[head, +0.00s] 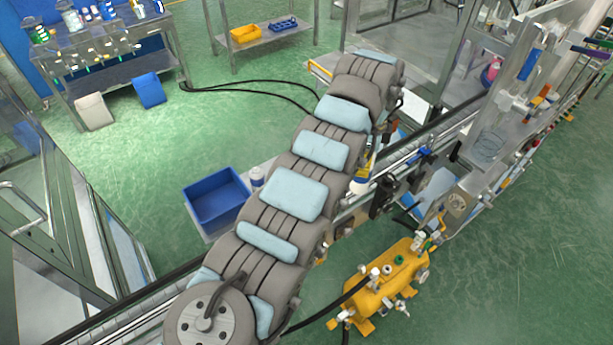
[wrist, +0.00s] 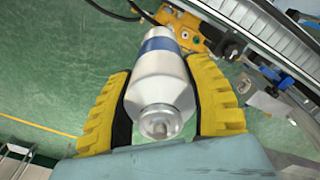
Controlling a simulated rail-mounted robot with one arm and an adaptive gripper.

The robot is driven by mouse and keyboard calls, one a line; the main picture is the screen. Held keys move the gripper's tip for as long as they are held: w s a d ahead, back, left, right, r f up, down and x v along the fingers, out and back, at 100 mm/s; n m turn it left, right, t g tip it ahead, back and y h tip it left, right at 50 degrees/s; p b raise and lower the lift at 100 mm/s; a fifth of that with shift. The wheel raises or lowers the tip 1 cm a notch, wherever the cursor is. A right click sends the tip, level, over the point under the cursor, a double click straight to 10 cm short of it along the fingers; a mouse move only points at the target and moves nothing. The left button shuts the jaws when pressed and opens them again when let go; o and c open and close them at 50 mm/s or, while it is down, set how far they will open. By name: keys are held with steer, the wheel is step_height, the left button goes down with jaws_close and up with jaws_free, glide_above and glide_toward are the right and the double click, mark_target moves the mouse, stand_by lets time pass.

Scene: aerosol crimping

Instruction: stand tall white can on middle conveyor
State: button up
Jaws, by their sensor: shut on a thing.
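A white can (wrist: 162,82) with a blue band and a domed end is between the yellow fingers of my gripper (wrist: 163,92) in the wrist view. The fingers press on it from both sides. In the head view, part of a white can (head: 358,186) shows below a yellow finger, right beside my arm. The conveyor (head: 408,172) runs diagonally there, partly hidden by my arm; it also shows at upper right in the wrist view (wrist: 262,32).
A blue bin (head: 215,197) and a small white container (head: 257,176) stand left of my arm. A yellow tank (head: 385,283) with fittings stands on the floor at lower right. A metal machine frame (head: 500,130) stands beside the conveyor at right. Green floor is open at left.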

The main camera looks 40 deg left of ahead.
steer(key=s+a+f+m+b, duration=0.2)
steer(key=s+a+f+m, duration=0.15)
steer(key=a, duration=0.25)
steer(key=s+a+f+m+b, duration=0.2)
steer(key=s+a+f+m, duration=0.15)
steer(key=a, duration=0.35)
step_height(320, 180, down, 14)
steer(key=n+b, duration=0.1)
steer(key=b, duration=0.2)
steer(key=shift+r, duration=0.15)
stand_by(0.8)
steer(key=shift+s+f+b, duration=0.1)
steer(key=shift+f+b, duration=0.2)
steer(key=shift+f, duration=0.2)
stand_by(1.3)
steer(key=o, duration=1.3)
steer(key=shift+r, duration=0.1)
step_height(320, 180, up, 12)
steer(key=shift+f, duration=0.1)
